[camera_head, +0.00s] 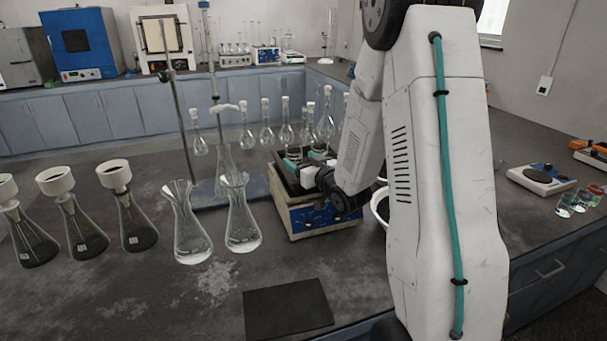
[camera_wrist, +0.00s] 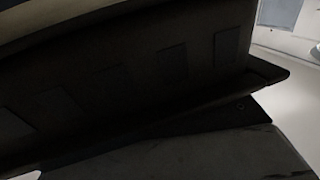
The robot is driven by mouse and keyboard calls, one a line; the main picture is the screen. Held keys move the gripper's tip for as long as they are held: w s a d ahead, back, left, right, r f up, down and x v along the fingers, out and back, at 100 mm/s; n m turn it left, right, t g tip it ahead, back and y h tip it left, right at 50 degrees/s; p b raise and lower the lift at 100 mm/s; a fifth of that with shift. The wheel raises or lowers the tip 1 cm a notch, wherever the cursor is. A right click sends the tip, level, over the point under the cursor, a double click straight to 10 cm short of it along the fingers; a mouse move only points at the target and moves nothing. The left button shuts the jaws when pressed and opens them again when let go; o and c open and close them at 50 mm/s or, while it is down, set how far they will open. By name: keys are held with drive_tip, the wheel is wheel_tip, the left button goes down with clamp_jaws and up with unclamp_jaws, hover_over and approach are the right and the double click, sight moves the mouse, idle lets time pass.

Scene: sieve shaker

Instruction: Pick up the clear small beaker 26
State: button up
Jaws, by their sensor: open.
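Several small clear glass beakers (camera_head: 580,200) stand close together on the right side of the bench at the picture's edge. No number can be read on them, so I cannot tell which is beaker 26. My gripper (camera_head: 322,178) is at the blue-fronted shaker (camera_head: 305,212) in the middle of the bench, far to the left of these beakers. Its fingers are small and partly hidden by my arm, and nothing is seen held in it. The wrist view shows only a dark panelled surface very close and a grey surface below, with no beaker or fingers.
Two clear conical flasks (camera_head: 242,222) stand left of the shaker, and dark flasks with white funnels (camera_head: 130,212) stand further left. A black mat (camera_head: 288,308) lies at the front edge. A balance (camera_head: 541,179) stands left of the small beakers. A white basin (camera_head: 379,207) is partly hidden behind my arm.

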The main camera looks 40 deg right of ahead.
drive_tip(key=shift+w, duration=0.5)
drive_tip(key=c, duration=1.1)
drive_tip(key=shift+r, duration=0.1)
